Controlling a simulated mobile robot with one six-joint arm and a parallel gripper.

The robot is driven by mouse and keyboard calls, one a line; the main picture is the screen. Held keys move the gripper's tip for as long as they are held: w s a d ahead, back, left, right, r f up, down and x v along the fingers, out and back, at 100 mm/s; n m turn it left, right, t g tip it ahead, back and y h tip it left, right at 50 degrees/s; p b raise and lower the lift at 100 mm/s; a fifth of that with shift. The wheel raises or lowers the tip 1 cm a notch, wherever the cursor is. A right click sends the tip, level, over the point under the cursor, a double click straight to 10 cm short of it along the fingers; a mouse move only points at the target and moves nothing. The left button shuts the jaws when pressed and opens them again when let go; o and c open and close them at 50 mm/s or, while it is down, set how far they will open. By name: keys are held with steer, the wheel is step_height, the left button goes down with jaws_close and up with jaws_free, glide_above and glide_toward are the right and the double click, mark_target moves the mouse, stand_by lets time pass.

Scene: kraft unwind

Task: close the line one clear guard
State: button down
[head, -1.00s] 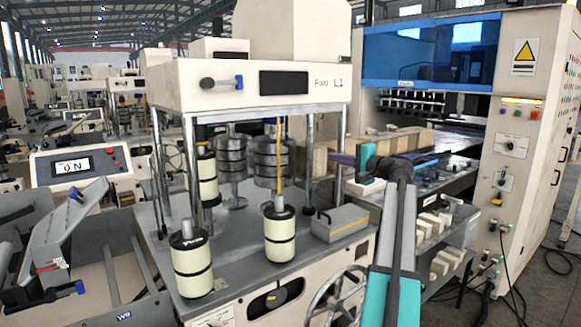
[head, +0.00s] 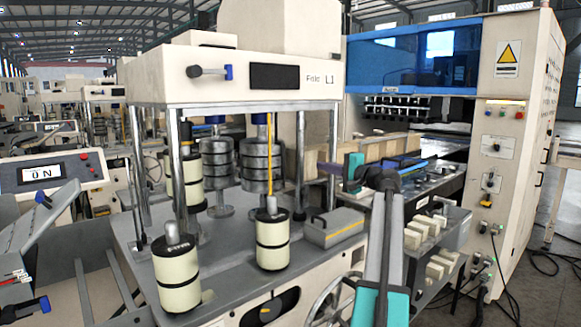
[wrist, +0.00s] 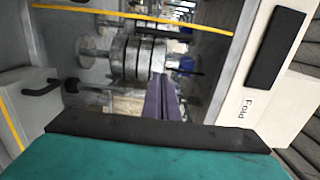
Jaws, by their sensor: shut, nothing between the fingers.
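The line one machine (head: 250,80), marked "Fold L1", stands in the head view with an open-looking front between metal posts. I cannot make out its clear guard for certain. A thin upright yellow strip (head: 269,165) shows at the front, and a yellow line (wrist: 150,18) crosses the top of the wrist view. My gripper (head: 338,168) is to the right of the machine's front right post. In the wrist view its fingers (wrist: 160,90) are shut and empty, pointing towards grey stacked rollers (wrist: 135,55). I cannot tell whether they touch anything.
Cream rollers (head: 178,275) stand at the deck's front. A grey box with a black handle (head: 333,228) sits on the deck's right, below my gripper. A blue-windowed machine (head: 415,60) stands behind right, with a bench of pale blocks (head: 440,262) before it. Open floor lies at far right.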

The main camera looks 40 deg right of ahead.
steer(key=shift+w, duration=0.1)
steer(key=w+a+p, duration=0.3)
steer(key=w+p, duration=0.1)
steer(key=w, duration=0.7)
steer(key=shift+a, duration=0.4)
stand_by(0.3)
steer(key=shift+a, duration=0.1)
stand_by(0.3)
